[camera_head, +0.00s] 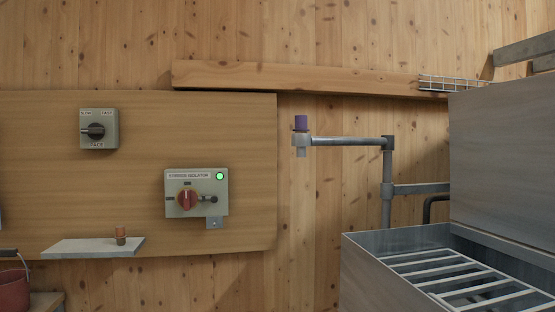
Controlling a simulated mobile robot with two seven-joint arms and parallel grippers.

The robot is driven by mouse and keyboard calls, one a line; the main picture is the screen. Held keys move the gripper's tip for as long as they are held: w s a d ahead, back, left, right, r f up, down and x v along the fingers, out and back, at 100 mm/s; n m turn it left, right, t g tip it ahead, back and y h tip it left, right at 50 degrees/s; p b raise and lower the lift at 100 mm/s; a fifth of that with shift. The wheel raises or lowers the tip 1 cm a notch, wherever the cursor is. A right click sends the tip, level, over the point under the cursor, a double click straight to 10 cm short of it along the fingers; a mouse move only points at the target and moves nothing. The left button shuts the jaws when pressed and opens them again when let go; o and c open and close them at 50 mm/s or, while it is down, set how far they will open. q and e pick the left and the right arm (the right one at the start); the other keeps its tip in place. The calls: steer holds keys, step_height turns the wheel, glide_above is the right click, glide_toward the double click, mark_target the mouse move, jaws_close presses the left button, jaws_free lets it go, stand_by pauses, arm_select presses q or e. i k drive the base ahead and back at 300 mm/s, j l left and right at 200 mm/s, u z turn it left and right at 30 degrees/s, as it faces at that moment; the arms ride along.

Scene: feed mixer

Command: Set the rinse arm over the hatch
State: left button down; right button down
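The rinse arm (345,141) is a grey metal pipe on an upright post (387,185). It reaches out to the left from the post. Its free end carries a purple cap or knob (301,122) on top and a short nozzle (301,151) pointing down. That end is in front of the plank wall, left of the metal hopper (392,290). The hopper's open top has a grate of pale bars (440,270), probably the hatch. The rinse arm's end is not above it. Neither of my grippers shows in this view.
A wooden panel holds a pace switch (99,129) and a stirrer isolator (197,193) with a red knob and lit green lamp. A red bucket (13,289) is at lower left. A large grey housing (505,160) stands behind the grate.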

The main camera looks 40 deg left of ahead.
mark_target(387, 143)
steer(key=k+j, duration=0.15)
steer(key=j, duration=0.2)
steer(key=k+j, duration=0.1)
steer(key=j, duration=0.55)
steer(key=i+j, duration=0.15)
steer(key=j, duration=0.2)
steer(key=i+j, duration=0.6)
